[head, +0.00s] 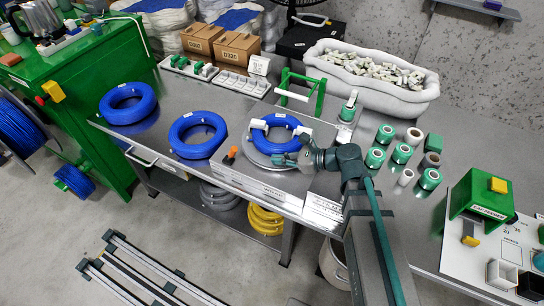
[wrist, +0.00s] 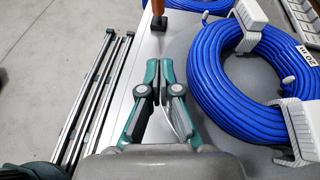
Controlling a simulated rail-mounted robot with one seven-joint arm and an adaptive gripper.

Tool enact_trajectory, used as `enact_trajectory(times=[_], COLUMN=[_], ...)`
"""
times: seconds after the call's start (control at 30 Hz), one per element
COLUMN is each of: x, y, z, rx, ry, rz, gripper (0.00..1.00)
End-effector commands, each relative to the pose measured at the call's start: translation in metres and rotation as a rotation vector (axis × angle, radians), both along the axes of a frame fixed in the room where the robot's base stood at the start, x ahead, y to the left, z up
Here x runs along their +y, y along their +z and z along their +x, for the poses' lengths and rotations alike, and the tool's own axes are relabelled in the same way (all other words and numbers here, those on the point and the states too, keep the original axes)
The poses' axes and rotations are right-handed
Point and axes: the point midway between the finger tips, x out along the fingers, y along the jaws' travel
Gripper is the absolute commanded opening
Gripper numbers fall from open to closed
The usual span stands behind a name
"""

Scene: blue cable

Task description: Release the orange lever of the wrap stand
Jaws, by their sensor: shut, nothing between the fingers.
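The wrap stand (head: 246,170) is a grey box with a round grey turntable near the front edge of the steel bench. A blue cable coil (head: 275,121) lies on the turntable, with white holders around it; the coil also fills the right of the wrist view (wrist: 212,75). The orange lever (head: 231,154) stands at the left of the stand, and its lower part shows at the top of the wrist view (wrist: 158,8). My gripper (head: 279,160) is shut and empty, above the stand's front part, to the right of the lever and apart from it. Its fingers (wrist: 159,66) point towards the lever in the wrist view.
Two more blue coils (head: 128,103) (head: 198,135) lie on the bench to the left. A green frame (head: 302,92) stands behind the stand. Several green and white rolls (head: 386,134) are at the right. A white bin (head: 370,80) of small parts stands at the back.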

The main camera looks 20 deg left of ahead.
Motion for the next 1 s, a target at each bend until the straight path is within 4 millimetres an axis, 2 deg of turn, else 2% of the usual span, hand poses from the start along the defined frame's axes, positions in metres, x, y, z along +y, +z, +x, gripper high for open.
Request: enact_trajectory(times=[0.47,0.6,0.8,1.0], x=[0.083,0.100,0.112,0.114], y=[-0.031,-0.020,-0.015,-0.015], z=[-0.010,-0.014,-0.016,-0.017], rx=[0.001,-0.002,0.000,0.000], ry=[0.003,0.002,-0.001,-0.001], rz=[0.000,0.000,0.000,0.000], gripper=[0.00,0.00,0.00,0.00])
